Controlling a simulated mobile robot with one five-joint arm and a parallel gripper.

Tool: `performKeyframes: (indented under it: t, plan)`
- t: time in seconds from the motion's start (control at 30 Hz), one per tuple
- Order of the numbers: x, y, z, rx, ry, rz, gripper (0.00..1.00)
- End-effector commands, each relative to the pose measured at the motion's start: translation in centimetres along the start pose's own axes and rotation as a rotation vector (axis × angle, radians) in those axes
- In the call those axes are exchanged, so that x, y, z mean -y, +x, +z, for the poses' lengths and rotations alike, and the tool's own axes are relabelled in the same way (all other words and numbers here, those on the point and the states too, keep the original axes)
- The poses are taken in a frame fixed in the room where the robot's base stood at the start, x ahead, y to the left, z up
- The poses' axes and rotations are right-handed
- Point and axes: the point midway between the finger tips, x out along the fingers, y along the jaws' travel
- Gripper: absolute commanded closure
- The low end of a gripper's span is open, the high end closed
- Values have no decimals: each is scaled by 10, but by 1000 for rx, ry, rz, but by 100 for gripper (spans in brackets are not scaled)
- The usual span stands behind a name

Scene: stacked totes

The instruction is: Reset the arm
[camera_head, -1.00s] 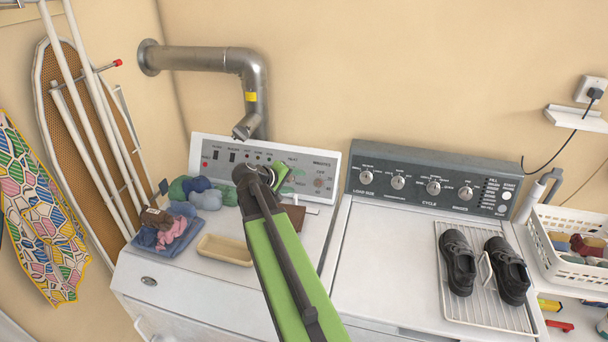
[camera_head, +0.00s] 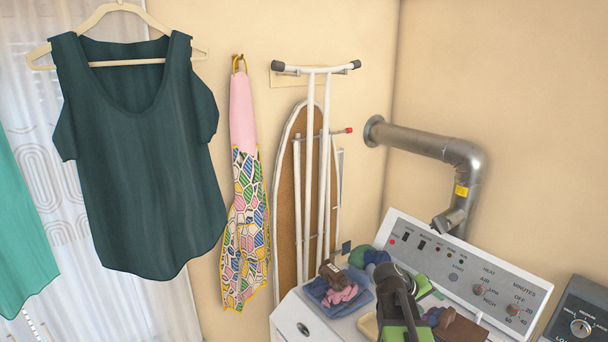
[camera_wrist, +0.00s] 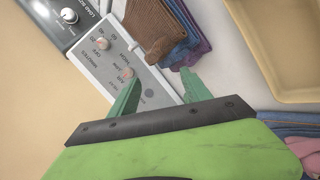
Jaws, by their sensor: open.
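My arm reaches over the white dryer (camera_head: 318,328) at the lower right of the head view. My gripper shows in the wrist view (camera_wrist: 160,74) with its two green fingers spread apart and nothing between them. In that view a brown knitted item (camera_wrist: 152,25) and folded blue and purple cloths (camera_wrist: 192,45) lie beyond the fingers. The dryer's control panel (camera_wrist: 122,62) shows to the left of them. In the head view my arm partly hides the gripper and the things behind it.
A tan tray (camera_wrist: 290,95) lies on the dryer. Folded clothes (camera_head: 335,292) sit at its left end. A metal duct (camera_head: 430,146) rises behind the panel. An ironing board (camera_head: 290,200), an apron (camera_head: 246,225) and a dark green top (camera_head: 140,150) hang at the left.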

Motion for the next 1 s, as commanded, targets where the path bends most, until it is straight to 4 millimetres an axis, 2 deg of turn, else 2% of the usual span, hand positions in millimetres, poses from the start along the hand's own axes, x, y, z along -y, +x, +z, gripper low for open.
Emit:
performKeyframes:
  t: [0.03,0.1,0.2,0.3,0.33,0.4,0.53,1.0]
  plan:
    - [40,-14,6,-2,-1,-79,44]
    - [91,-37,16,14,4,-209,44]
    - [155,-71,38,63,8,-400,44]
    - [200,-103,62,128,12,-574,44]
    - [209,-111,69,150,15,-620,44]
    - [224,-127,82,197,21,-711,44]
    - [238,-143,91,246,21,-789,44]
    - [237,-142,93,255,21,-787,44]
